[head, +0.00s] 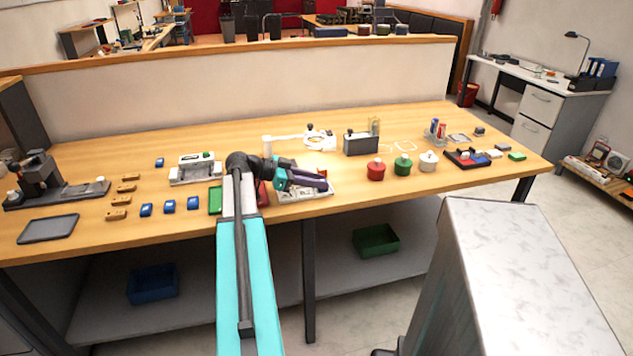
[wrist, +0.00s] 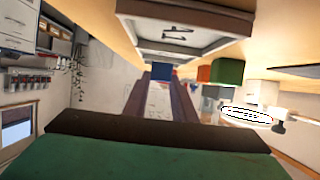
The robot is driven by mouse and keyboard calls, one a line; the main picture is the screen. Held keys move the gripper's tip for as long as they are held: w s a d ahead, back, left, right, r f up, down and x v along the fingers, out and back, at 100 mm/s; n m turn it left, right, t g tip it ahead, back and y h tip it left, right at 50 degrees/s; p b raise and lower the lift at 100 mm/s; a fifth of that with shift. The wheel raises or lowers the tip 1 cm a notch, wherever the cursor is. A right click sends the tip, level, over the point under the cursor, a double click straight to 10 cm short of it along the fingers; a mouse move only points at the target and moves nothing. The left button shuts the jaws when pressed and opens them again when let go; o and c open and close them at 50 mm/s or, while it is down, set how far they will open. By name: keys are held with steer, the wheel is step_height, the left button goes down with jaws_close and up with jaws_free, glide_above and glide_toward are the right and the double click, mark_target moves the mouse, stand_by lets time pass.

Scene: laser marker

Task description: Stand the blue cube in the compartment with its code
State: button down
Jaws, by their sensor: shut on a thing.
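My gripper (head: 324,184) reaches over a white compartment tray (head: 296,197) on the wooden table, its purple fingers pointing right. In the wrist view the fingers (wrist: 161,80) close around a blue cube (wrist: 161,72) at their tips. The cube is hidden by the fingers in the head view. A tray with a dark mark on its pale floor (wrist: 178,32) fills the top of the wrist view, close to the cube. I cannot read the mark surely, nor tell whether the cube touches the tray.
Red (head: 376,170), green (head: 403,166) and white (head: 428,161) jars stand to the right. A green tray (head: 215,200) lies left of my arm, with several blue blocks beyond it. A dark grey box (head: 360,144) stands behind. The table's front edge is close.

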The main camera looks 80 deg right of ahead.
steer(key=c, duration=1.4)
jaws_free()
steer(key=shift+w, duration=0.1)
steer(key=b+v, duration=0.1)
steer(key=v, duration=1.2)
steer(key=shift+w+a+r+b, duration=0.1)
steer(key=shift+w+a+b, duration=0.1)
steer(key=shift+b, duration=0.15)
step_height(320, 180, up, 10)
steer(key=p, duration=1)
steer(key=shift+s, duration=0.1)
